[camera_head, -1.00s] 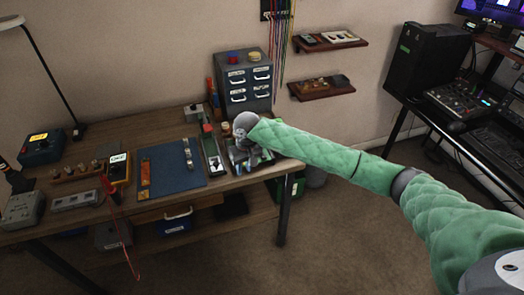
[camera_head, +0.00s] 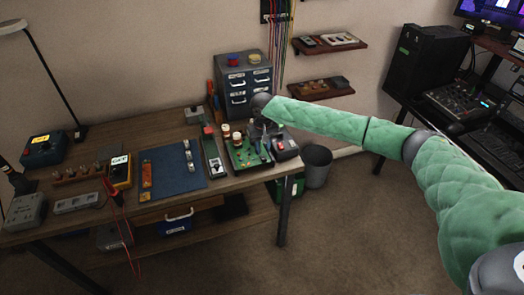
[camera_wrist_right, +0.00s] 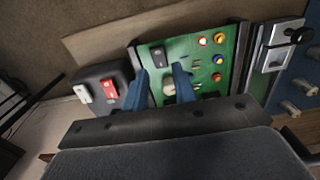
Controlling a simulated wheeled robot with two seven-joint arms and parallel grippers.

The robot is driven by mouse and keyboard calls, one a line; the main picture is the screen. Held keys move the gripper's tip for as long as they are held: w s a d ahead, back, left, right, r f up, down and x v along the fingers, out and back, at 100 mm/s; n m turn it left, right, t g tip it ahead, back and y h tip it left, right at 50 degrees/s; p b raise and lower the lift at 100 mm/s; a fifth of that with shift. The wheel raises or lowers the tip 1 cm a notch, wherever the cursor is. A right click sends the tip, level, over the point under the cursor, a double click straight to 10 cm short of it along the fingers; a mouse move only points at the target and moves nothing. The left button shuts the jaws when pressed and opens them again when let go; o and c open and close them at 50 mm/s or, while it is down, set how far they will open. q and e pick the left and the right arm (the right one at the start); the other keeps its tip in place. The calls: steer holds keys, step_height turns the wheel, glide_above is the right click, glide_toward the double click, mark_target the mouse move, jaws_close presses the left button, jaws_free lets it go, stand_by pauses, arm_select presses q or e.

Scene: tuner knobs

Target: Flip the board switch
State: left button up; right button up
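A green circuit board (camera_head: 248,157) lies at the right end of the workbench. In the right wrist view the board (camera_wrist_right: 211,62) carries coloured knobs, a black part (camera_wrist_right: 156,56) and a pale rounded part (camera_wrist_right: 169,87). I cannot tell for sure which part is the switch. My right gripper (camera_wrist_right: 161,82) is over the board, its two blue fingers apart with the pale part seen between them. Contact cannot be judged. In the head view my right gripper is small and mostly lost against the board's parts. My left gripper is not in view.
A black box (camera_head: 286,148) with a red rocker, also in the wrist view (camera_wrist_right: 104,88), stands beside the board. A grey module (camera_head: 213,158) and blue mat (camera_head: 160,172) lie to its left. A drawer cabinet (camera_head: 244,82) stands behind. A bin (camera_head: 317,166) is on the floor.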

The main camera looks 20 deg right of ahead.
mark_target(263, 157)
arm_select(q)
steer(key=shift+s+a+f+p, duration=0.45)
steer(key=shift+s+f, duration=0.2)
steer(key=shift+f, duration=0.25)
arm_select(e)
steer(key=shift+f, duration=1.6)
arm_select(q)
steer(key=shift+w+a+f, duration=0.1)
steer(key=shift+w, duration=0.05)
arm_select(e)
steer(key=shift+c, duration=0.5)
